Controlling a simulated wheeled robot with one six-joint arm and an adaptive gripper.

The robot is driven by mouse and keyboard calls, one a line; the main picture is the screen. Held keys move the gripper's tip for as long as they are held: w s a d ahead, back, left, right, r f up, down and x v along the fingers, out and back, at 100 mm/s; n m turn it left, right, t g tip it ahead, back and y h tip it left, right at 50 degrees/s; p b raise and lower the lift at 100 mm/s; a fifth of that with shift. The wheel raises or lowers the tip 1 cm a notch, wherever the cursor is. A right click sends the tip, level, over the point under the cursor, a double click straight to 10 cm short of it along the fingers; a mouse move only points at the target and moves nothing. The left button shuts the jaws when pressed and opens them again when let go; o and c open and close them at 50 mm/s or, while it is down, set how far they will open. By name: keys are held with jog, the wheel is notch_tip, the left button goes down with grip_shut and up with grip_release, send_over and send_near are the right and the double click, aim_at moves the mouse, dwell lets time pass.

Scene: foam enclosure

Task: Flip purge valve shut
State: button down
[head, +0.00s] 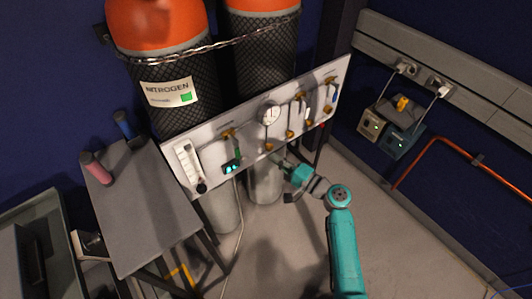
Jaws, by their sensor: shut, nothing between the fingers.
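A pale valve panel (212,156) stands in front of two gas cylinders. It carries several brass valves with small handles, among them a green handle (238,152) left of centre, a white handle (304,106) and a blue handle (334,94) toward the right. The labels are too small to read, so I cannot tell which one is the purge valve. My gripper (278,162) is shut and empty at the panel's lower edge, below the round gauge (269,114). It is close to a brass fitting (269,147); I cannot tell whether they touch.
A flowmeter (187,160) and a small lit display (231,167) sit on the panel's left. An orange pipe (470,152) runs along the right wall. The floor near my arm is clear.

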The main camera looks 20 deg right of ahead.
jog(key=shift+v, duration=1.15)
jog(key=s+a+f+n+g+h, duration=0.15)
jog(key=s+f+h, duration=0.35)
jog(key=s, duration=0.7)
jog(key=s+a+f+n+g+h, duration=0.1)
jog(key=s+a+f+h, duration=0.15)
jog(key=s+f, duration=0.65)
jog(key=s+r+n+t+h, duration=0.2)
jog(key=s+r+n, duration=0.7)
jog(key=s+r, duration=1.1)
jog(key=s+d, duration=0.1)
jog(key=s, duration=0.1)
jog(key=shift+s+r+n, duration=0.3)
jog(key=shift+r+n, duration=0.05)
jog(key=shift+r, duration=0.05)
